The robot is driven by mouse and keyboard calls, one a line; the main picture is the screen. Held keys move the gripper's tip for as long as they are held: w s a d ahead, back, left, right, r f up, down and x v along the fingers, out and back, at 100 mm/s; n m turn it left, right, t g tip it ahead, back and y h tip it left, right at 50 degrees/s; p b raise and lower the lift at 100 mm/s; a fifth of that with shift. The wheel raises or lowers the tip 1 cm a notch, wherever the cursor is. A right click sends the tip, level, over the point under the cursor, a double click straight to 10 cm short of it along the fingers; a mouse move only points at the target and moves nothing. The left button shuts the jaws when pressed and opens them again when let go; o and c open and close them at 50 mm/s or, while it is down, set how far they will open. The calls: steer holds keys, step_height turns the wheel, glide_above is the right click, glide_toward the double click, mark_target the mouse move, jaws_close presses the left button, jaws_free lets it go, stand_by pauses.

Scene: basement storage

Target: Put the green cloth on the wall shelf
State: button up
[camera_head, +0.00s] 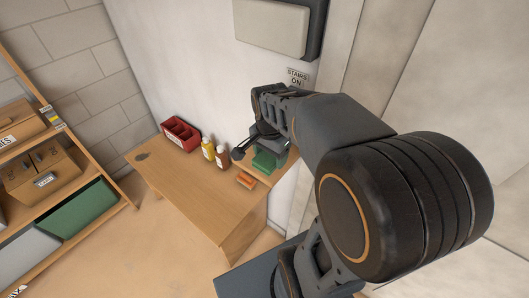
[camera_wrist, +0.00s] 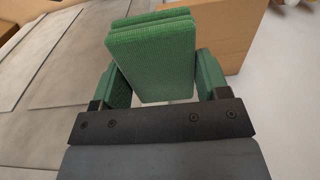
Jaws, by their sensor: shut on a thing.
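The green cloth (camera_head: 264,161) is a thick folded block. My gripper (camera_head: 262,140) is shut on it near the white wall, at the right end of a wooden surface (camera_head: 190,195). In the wrist view the cloth (camera_wrist: 152,50) sits between the two fingers of my gripper (camera_wrist: 160,85) and sticks out beyond them. A wooden board (camera_wrist: 232,35) shows behind the cloth there. I cannot tell whether the cloth touches the wood, or whether this wood is the wall shelf. My arm hides part of that area.
On the wooden surface are a red divided bin (camera_head: 180,134), a yellow bottle (camera_head: 208,149), a brown bottle (camera_head: 222,158) and an orange block (camera_head: 246,180). A shelf unit (camera_head: 105,172) with boxes stands at left. A grey wall panel (camera_head: 271,25) is above. The surface's left front is clear.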

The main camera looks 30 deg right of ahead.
steer(key=w+d+f, duration=0.1)
steer(key=w+f, duration=0.1)
steer(key=w, duration=0.1)
steer(key=w+d+f, duration=0.1)
steer(key=w+f, duration=0.2)
steer(key=w+f+p, duration=0.1)
steer(key=w+f, duration=0.2)
steer(key=w, duration=0.1)
steer(key=shift+w+d, duration=0.1)
steer(key=shift+d, duration=0.3)
steer(key=shift+w+f, duration=0.3)
steer(key=shift+f, duration=0.1)
steer(key=shift+f+p, duration=0.5)
steer(key=shift+f, duration=1)
steer(key=o, duration=0.9)
